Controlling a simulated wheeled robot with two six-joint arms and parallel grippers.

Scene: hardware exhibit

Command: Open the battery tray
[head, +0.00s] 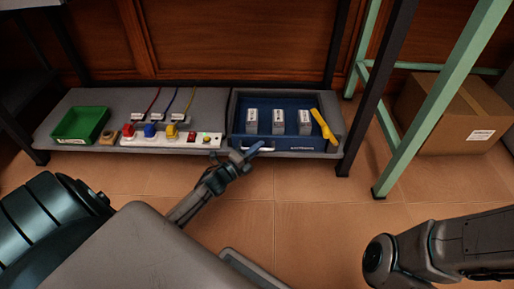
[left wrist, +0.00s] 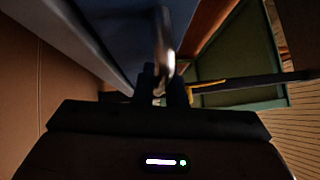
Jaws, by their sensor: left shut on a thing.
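The battery tray (head: 268,133) is a dark blue drawer at the right of the low grey unit, with a small white label on its front. Three white batteries (head: 278,121) stand in it, and a yellow tool (head: 322,125) lies at its right side. My left gripper (head: 240,156) is at the left part of the tray's front, shut on the pale tray handle (head: 264,149). In the left wrist view the handle (left wrist: 163,38) runs up from between the dark fingers (left wrist: 160,88). My right gripper is out of view.
A green bin (head: 80,125) and a white panel (head: 170,139) with coloured connectors sit left of the tray. Dark and pale green posts (head: 440,95) stand at the right, near a cardboard box (head: 455,115). The tiled floor in front is clear.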

